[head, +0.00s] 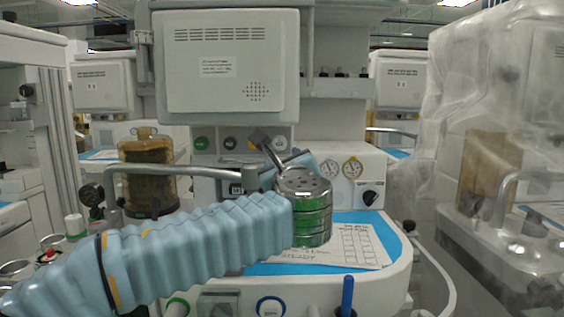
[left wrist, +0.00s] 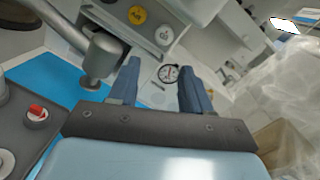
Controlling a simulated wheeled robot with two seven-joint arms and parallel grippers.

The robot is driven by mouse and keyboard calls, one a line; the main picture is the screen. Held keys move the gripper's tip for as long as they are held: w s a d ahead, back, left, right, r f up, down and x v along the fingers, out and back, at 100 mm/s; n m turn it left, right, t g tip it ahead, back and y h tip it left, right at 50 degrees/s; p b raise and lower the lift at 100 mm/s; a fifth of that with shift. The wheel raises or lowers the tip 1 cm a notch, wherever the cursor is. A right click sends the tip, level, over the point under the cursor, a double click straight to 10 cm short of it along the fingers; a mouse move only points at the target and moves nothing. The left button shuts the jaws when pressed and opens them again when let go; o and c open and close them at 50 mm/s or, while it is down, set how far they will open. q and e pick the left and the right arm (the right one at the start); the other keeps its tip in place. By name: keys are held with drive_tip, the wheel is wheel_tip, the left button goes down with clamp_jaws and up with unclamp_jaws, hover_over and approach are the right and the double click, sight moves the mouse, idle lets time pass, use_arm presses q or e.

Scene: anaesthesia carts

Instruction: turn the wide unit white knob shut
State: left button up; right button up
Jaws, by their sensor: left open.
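The wide unit (head: 230,65) stands in the middle of the head view, with a row of coloured round knobs under its screen. In the left wrist view, the white knob (left wrist: 165,35) sits beside a yellow knob (left wrist: 137,15), above and beyond the fingertips. My left gripper (head: 277,152) is open in front of the panel. In the left wrist view its jaws (left wrist: 158,68) are apart, with nothing held between them. My right gripper is not in view.
A grey bent tube (left wrist: 103,55) lies close left of the fingers. Two gauges (head: 340,168) and a black knob (head: 370,197) are right of my wrist. Papers (head: 345,247) lie on the blue worktop (head: 377,222). A plastic-draped unit (head: 480,120) stands at right.

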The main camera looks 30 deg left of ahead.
sight(281, 145)
use_arm(q)
drive_tip(key=w+d+f+n+g+y+b, duration=0.1)
drive_tip(key=w+d+f+n+y+b, duration=0.25)
drive_tip(key=n, duration=0.45)
drive_tip(key=shift+y, duration=0.85)
drive_tip(key=p+x, duration=0.1)
drive_tip(key=x, duration=0.8)
drive_tip(key=s+p+x, duration=0.1)
drive_tip(key=x, duration=0.3)
drive_tip(key=shift+w+a+r+p, duration=0.2)
drive_tip(key=shift+a+r+p, duration=0.15)
drive_tip(key=shift+a, duration=0.1)
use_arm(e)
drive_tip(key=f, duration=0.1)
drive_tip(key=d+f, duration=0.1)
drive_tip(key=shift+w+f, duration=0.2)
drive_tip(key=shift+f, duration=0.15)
